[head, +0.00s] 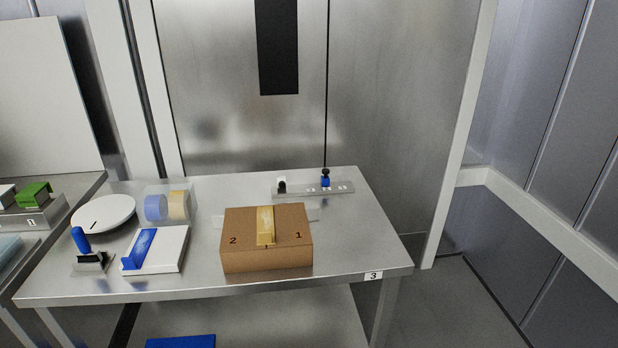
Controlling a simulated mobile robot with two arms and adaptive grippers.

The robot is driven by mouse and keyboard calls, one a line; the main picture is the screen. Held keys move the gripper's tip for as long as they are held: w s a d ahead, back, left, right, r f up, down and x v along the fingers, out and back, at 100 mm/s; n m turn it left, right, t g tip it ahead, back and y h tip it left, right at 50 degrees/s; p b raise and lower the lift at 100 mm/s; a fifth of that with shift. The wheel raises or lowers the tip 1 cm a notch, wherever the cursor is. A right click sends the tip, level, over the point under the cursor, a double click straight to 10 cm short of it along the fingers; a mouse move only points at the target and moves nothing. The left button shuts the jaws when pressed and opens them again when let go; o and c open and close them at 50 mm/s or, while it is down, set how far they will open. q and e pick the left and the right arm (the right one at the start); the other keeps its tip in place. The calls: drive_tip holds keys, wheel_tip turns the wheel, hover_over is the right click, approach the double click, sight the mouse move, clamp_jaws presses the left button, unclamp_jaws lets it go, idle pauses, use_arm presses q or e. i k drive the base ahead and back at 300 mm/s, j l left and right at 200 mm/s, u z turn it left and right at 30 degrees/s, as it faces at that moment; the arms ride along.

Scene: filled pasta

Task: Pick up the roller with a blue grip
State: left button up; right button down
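What looks like the roller with a blue grip (80,240) is at the left front of the metal table. Its blue grip points up and leans slightly, above a dark and silver lower part. That lower part is small, so I cannot make out its exact shape. Neither of my grippers shows in the head view.
Right of the roller is a white block (170,252) with a blue piece (140,247) on it. A white disc (104,212) and tape rolls (178,205) lie behind. A cardboard box (265,258) stands mid-table.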

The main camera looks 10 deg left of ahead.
sight(86, 254)
drive_tip(key=u, duration=1.6)
